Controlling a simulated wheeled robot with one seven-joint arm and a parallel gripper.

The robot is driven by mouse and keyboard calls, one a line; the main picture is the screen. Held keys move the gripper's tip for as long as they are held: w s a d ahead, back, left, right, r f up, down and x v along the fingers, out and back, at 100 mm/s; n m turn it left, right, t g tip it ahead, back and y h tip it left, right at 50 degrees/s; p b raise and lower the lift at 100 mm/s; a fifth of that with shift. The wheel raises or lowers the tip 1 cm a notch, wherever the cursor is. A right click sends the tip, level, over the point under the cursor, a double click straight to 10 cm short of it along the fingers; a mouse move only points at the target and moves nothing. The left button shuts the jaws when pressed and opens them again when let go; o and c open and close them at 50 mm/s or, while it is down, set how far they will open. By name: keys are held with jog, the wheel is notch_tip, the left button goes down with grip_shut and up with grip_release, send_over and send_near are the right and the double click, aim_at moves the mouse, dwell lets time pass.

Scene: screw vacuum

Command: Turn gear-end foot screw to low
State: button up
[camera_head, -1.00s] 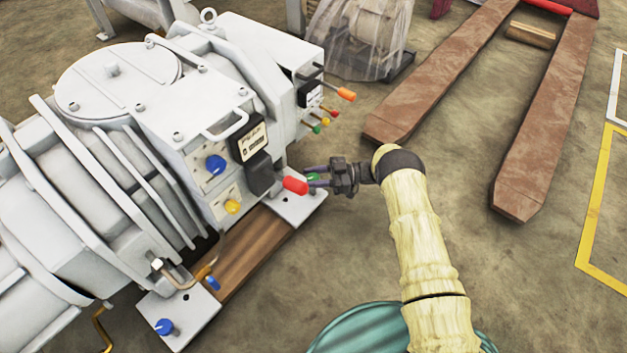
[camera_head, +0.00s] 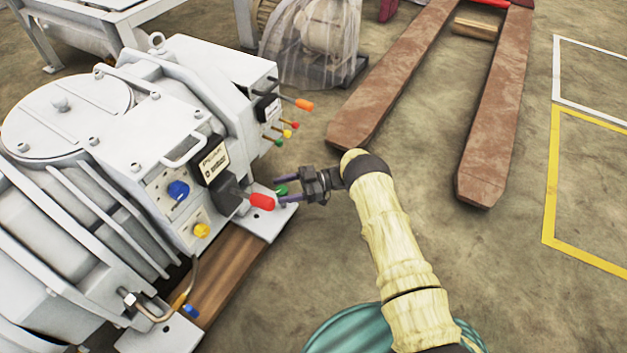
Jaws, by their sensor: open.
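The pale grey screw vacuum machine (camera_head: 130,135) fills the left side. A white foot plate (camera_head: 262,226) lies under its right end on a wooden beam. A green-headed screw (camera_head: 282,190) shows at this foot, between the purple fingers of my gripper (camera_head: 279,191). My gripper is open and reaches in from the right. I cannot tell whether the fingers touch the green head. A red-tipped lever (camera_head: 262,201) stands out just left of the fingers and partly hides the foot. The screw's setting cannot be read.
Blue (camera_head: 178,190) and yellow (camera_head: 201,230) knobs sit on the machine's panel. An orange-tipped lever (camera_head: 303,104) and small coloured levers stick out above my gripper. A brown pallet-jack fork (camera_head: 385,85) lies behind.

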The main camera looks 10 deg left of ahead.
jog(key=v, duration=1.6)
jog(key=shift+w+d+p, duration=0.1)
jog(key=shift+w+p, duration=0.05)
jog(key=shift+p, duration=0.15)
